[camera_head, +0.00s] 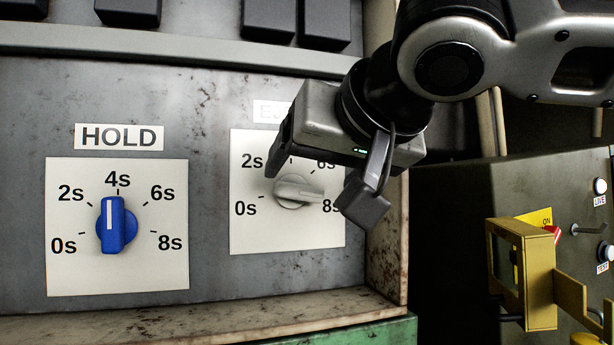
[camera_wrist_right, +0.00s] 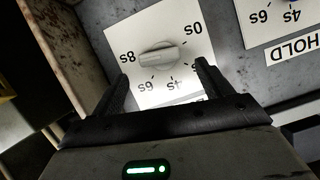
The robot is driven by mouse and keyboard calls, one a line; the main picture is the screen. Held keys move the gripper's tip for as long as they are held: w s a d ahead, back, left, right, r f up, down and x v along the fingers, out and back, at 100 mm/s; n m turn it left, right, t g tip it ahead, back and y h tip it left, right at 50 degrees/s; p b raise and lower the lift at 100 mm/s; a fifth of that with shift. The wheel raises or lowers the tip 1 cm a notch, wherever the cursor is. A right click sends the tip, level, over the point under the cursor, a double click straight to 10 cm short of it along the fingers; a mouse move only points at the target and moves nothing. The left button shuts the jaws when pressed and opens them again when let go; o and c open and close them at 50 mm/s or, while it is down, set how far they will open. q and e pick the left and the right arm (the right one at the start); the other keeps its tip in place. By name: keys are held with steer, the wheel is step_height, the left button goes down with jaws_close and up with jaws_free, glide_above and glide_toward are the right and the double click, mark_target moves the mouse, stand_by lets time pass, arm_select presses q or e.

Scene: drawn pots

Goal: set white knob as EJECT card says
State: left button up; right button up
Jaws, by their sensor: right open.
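The white knob (camera_head: 292,189) sits on a pale dial plate (camera_head: 252,222) marked in seconds. One end of its bar points right, close to the 8s mark; the knob also shows in the right wrist view (camera_wrist_right: 160,55). The label above that dial (camera_head: 264,110) shows only its first letter, E; my right arm hides the rest. My right gripper (camera_head: 316,192) is open, in front of the dial, with its fingers on either side of the knob and nothing between them. In the wrist view the fingertips (camera_wrist_right: 162,74) look apart from the knob. My left gripper is out of view.
A blue knob (camera_head: 112,224) on the HOLD dial at left points to 4s. A ledge (camera_head: 190,322) runs below the panel, and a side wall (camera_head: 388,240) edges it at right. A yellow guard (camera_head: 524,270) and switches stand further right.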

mark_target(303, 188)
steer(key=x, duration=0.3)
steer(key=shift+w+a+f, duration=0.15)
steer(key=shift+w, duration=0.15)
steer(key=shift+w+a+f, duration=0.1)
steer(key=shift+w+f, duration=0.05)
steer(key=shift+w, duration=0.1)
steer(key=c, duration=1)
